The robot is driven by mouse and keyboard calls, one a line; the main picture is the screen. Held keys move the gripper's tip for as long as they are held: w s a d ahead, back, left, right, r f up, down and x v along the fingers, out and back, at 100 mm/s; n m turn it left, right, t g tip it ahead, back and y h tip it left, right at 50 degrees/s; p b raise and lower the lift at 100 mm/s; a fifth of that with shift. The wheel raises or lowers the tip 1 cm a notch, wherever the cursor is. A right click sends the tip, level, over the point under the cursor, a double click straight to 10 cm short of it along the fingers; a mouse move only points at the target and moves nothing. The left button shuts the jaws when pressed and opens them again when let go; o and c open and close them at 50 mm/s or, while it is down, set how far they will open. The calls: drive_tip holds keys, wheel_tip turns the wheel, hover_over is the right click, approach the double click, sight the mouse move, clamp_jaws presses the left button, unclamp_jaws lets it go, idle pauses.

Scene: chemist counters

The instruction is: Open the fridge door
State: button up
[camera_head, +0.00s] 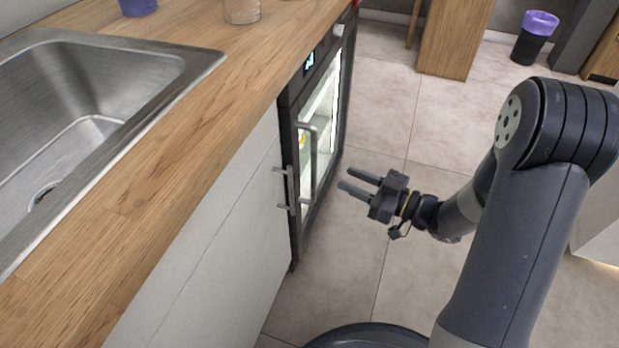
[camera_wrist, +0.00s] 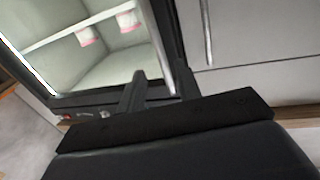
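The fridge (camera_head: 318,130) is a dark-framed unit under the counter with a lit glass door, which looks shut. Its vertical metal door handle (camera_head: 312,165) stands on the door's near side. My gripper (camera_head: 347,178) is open, with two parallel fingers pointing left towards the handle and a gap still between them and it in the head view. In the wrist view, the open fingers (camera_wrist: 160,72) sit in front of the glass (camera_wrist: 110,60).
A white cabinet (camera_head: 215,235) with its own metal handle (camera_head: 287,190) adjoins the fridge; that handle also shows in the wrist view (camera_wrist: 207,30). The wooden counter (camera_head: 200,130) runs above, with a sink (camera_head: 190,62). Tiled floor (camera_head: 395,110) right of the fridge is clear.

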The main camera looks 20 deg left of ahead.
drive_tip(key=b+x, duration=0.2)
drive_tip(key=x, duration=0.8)
drive_tip(key=shift+a, duration=0.25)
drive_tip(key=shift+w, duration=0.1)
drive_tip(key=shift+c, duration=0.2)
clamp_jaws()
